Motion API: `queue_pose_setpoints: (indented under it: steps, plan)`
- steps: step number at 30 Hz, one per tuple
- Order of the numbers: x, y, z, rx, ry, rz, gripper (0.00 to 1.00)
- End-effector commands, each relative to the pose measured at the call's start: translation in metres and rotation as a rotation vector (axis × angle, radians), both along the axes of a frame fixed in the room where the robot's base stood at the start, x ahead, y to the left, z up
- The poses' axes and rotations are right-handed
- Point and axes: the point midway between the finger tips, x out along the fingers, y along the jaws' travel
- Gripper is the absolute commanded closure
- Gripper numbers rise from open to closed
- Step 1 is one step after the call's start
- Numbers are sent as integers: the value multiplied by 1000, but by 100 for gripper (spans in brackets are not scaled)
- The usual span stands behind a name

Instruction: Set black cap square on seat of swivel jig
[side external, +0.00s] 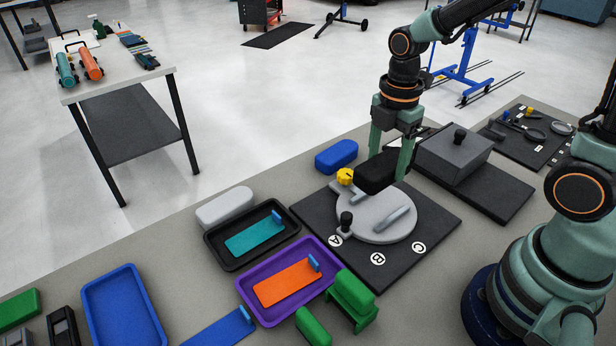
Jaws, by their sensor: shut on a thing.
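My gripper (389,162) is shut on the black cap (376,174), with one green finger on each side of it. The cap is a rounded black block, held over the back part of the swivel jig. The jig has a round grey turntable (362,227) on a dark square base (312,213) marked A, B and C. A raised grey bar lies on the turntable, and a black knob (346,221) stands at its front left. A yellow knob (345,176) is at the back left. The cap hides part of the turntable; I cannot tell whether it touches the jig.
A blue block (336,156) lies behind the jig. A grey box (454,152) with a black knob stands at the right. A black tray (221,259), a purple tray (253,311) and a green block (351,294) lie left and in front.

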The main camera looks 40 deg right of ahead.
Motion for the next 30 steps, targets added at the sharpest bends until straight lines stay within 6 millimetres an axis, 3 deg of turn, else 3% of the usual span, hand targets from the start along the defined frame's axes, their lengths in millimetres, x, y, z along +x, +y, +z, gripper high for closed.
queue_pose_setpoints:
  steps: [4, 18, 30]
  plan:
    - [-2, 0, -32, 0, 8, 0, 91]
    - [0, 0, -78, 0, 4, 0, 91]
    - [0, 0, -87, 0, -1, 0, 91]
